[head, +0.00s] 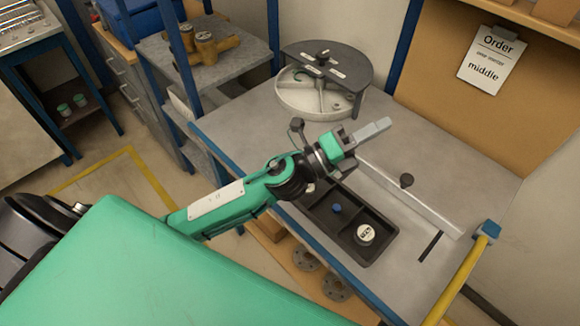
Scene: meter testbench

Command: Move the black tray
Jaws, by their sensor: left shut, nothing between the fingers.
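The black tray (373,213) lies on the grey bench near its front edge, below my left gripper in the head view. It has compartments; one holds a round white-faced piece (365,235) and another a small blue piece (337,209). The tray's upper left end is partly hidden by my left arm. My left gripper (375,131) is shut and empty, above the bench and beyond the tray, pointing to the upper right. My right gripper is not in view.
A round grey compartmented stand (305,98) with a dark half-cover stands at the back of the bench. A yellow post (462,275) rises at the right. An order sheet (489,60) reads "middle".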

